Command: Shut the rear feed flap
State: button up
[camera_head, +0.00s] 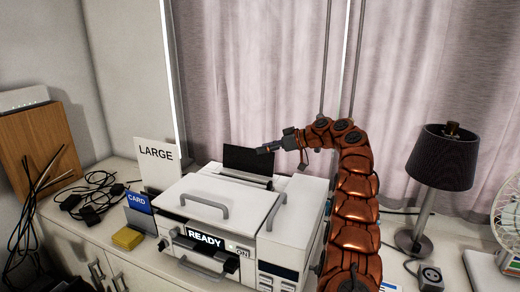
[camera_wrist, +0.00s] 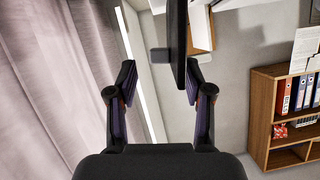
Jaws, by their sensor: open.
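The rear feed flap (camera_head: 248,160) is a dark panel standing up at the back of the white printer (camera_head: 215,200). My gripper (camera_head: 266,149) is at the flap's upper right part in the head view. In the wrist view the flap (camera_wrist: 178,40) shows nearly edge-on as a dark strip, close to the right finger. My open gripper (camera_wrist: 160,68) has its fingers spread, with the flap's edge reaching in between them. I cannot tell whether the right finger touches it. The printer's display reads READY.
A LARGE sign (camera_head: 156,160), a blue CARD holder (camera_head: 139,202) and a yellow block (camera_head: 127,238) stand left of the printer. Black cables (camera_head: 95,197) lie further left. A dark lamp (camera_head: 443,160) stands right of my arm. Curtains (camera_head: 260,70) hang behind.

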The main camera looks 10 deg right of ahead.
jog(key=shift+x, duration=1.2)
jog(key=shift+c, duration=0.2)
jog(key=shift+r, duration=0.1)
grip_shut()
